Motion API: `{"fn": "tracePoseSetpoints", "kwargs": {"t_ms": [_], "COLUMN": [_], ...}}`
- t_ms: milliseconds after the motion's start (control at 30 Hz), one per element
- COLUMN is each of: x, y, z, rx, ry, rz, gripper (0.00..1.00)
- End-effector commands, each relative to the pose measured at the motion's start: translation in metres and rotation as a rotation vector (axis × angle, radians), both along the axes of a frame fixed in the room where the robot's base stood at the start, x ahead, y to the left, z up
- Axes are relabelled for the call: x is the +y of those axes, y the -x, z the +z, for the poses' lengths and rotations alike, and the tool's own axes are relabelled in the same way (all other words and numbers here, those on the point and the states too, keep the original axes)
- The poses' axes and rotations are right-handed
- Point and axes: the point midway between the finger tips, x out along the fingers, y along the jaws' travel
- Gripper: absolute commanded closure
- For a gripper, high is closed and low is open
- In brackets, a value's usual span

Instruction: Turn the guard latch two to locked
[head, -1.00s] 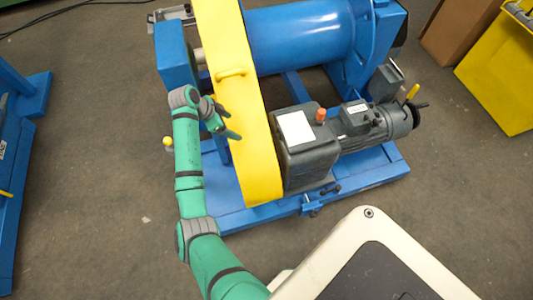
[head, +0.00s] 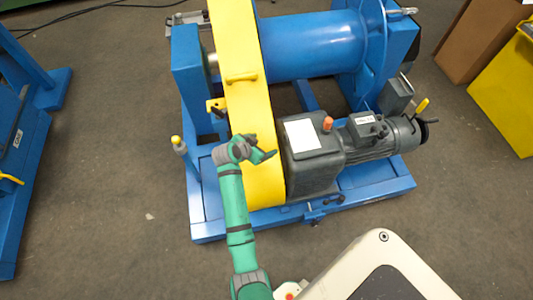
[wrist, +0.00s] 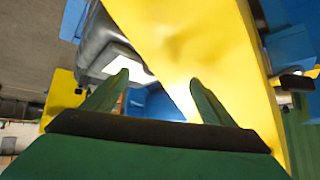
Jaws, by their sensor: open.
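The yellow guard (head: 232,50) stands upright over the drive, with a bar handle (head: 241,76) on its face. A small yellow and black fitting (head: 215,105) sticks out at the guard's left edge; it may be a guard latch, but I cannot tell which one or how it is turned. My gripper (head: 270,154) is in front of the guard's lower part, fingers toward the grey gearbox. In the wrist view my gripper (wrist: 160,78) is open and empty, with the guard (wrist: 225,60) beyond its fingers. A dark fitting (wrist: 297,82) shows at the guard's right edge there.
The grey gearbox and motor (head: 312,160) stand right of the guard, with an orange cap (head: 327,123) on top. The blue base frame (head: 215,228) lies below. A yellow-topped post (head: 179,146) stands at left. Open floor (head: 110,200) lies left of the frame.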

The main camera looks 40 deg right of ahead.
Motion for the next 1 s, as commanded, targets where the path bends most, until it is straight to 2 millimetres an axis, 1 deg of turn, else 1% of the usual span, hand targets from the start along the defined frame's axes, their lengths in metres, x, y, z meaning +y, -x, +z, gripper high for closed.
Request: {"fn": "tracePoseSetpoints", "kwargs": {"t_ms": [33, 300, 500, 833, 867, 900, 967, 1000], "x": [0.000, 0.004, 0.007, 0.008, 0.008, 0.008, 0.009, 0.010], "y": [0.005, 0.018, 0.023, 0.023, 0.023, 0.023, 0.025, 0.028], "z": [-0.003, -0.011, -0.013, -0.013, -0.013, -0.014, -0.015, -0.016], "rx": [0.003, 0.010, 0.013, 0.012, 0.012, 0.012, 0.014, 0.016], "ry": [0.015, 0.075, 0.096, 0.099, 0.099, 0.100, 0.106, 0.111], "rz": [0.026, 0.151, 0.198, 0.206, 0.206, 0.208, 0.219, 0.233], "gripper": [0.22, 0.22, 0.22, 0.22, 0.29, 0.39, 0.53, 0.62]}}
